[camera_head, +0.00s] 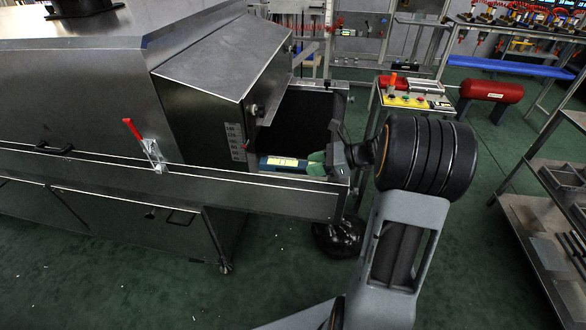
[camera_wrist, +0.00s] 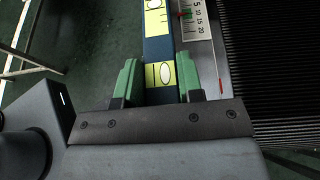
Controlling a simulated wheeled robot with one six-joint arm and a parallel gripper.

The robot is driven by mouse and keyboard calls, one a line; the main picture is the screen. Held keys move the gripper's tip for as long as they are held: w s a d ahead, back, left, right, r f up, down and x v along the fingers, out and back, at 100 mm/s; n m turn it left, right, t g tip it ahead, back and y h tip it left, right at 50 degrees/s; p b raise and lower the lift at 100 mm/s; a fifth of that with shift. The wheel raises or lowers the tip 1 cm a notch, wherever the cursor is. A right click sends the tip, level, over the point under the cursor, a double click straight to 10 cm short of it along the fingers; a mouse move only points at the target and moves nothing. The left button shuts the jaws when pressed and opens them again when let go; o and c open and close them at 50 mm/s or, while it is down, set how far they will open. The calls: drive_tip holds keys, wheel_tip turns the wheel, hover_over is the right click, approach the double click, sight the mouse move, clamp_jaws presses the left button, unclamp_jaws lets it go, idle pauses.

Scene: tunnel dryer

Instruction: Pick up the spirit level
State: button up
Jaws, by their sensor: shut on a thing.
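The spirit level is a long dark blue bar with yellow vial sections. In the wrist view the spirit level (camera_wrist: 158,50) runs away from me between the two green finger pads. My gripper (camera_wrist: 158,82) is shut on it near its closer end, with one pad on each side. In the head view the spirit level (camera_head: 283,163) shows at the mouth of the steel dryer, behind the side rail. My gripper (camera_head: 316,165) is at its right end there. I cannot tell whether the level touches the surface below.
The dryer's steel hood (camera_head: 215,75) stands just left of the level, and its side rail (camera_head: 180,188) runs in front. A red-handled clamp (camera_head: 146,146) sits on the rail. A dark ribbed belt (camera_wrist: 270,60) lies to the right in the wrist view, beside a scale plate (camera_wrist: 200,40).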

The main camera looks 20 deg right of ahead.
clamp_jaws()
drive_tip(key=shift+r, duration=0.15)
